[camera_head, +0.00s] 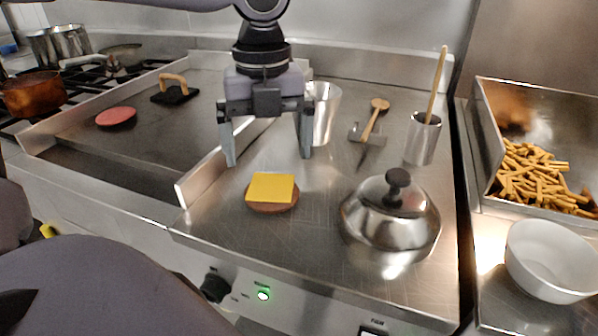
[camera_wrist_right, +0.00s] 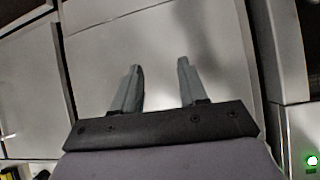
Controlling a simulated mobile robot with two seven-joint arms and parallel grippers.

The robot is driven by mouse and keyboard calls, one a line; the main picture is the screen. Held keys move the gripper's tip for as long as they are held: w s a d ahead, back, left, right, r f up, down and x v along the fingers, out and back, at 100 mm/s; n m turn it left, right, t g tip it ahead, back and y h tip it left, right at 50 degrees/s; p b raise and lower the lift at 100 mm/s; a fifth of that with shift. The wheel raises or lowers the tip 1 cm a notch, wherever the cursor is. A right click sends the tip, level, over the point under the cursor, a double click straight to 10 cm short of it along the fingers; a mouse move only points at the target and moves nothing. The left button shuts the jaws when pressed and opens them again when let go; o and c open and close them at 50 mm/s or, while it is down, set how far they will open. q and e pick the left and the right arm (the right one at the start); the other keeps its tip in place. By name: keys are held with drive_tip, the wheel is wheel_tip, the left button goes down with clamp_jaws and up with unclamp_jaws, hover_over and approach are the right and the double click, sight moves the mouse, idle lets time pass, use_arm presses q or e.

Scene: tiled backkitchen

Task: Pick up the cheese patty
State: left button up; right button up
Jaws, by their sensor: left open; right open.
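The cheese patty (camera_head: 271,190) lies flat on the steel griddle top, a brown round patty with a square yellow cheese slice on it. My left gripper (camera_head: 268,160) hangs above and behind it with its fingers pointing down. The gripper is open and empty, and its fingers stand apart from the patty. My right gripper (camera_wrist_right: 160,82) is open and empty in the right wrist view, in front of pale cabinet panels. No patty shows in that view.
A steel dome lid (camera_head: 390,212) stands right of the patty. A steel cup (camera_head: 322,112) is behind my left gripper, and a utensil holder (camera_head: 422,140) is farther right. A raised metal divider (camera_head: 215,165) runs left of the patty. A white bowl (camera_head: 552,262) stands far right.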

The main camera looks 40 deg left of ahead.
sight(271, 189)
use_arm(q)
drive_tip(key=shift+w+f, duration=0.1)
drive_tip(key=shift+w, duration=0.15)
drive_tip(key=shift+f, duration=0.35)
drive_tip(key=f, duration=0.6)
drive_tip(key=shift+s+d+f, duration=0.1)
drive_tip(key=shift+s+f, duration=0.05)
drive_tip(key=shift+s, duration=0.15)
drive_tip(key=c, duration=0.8)
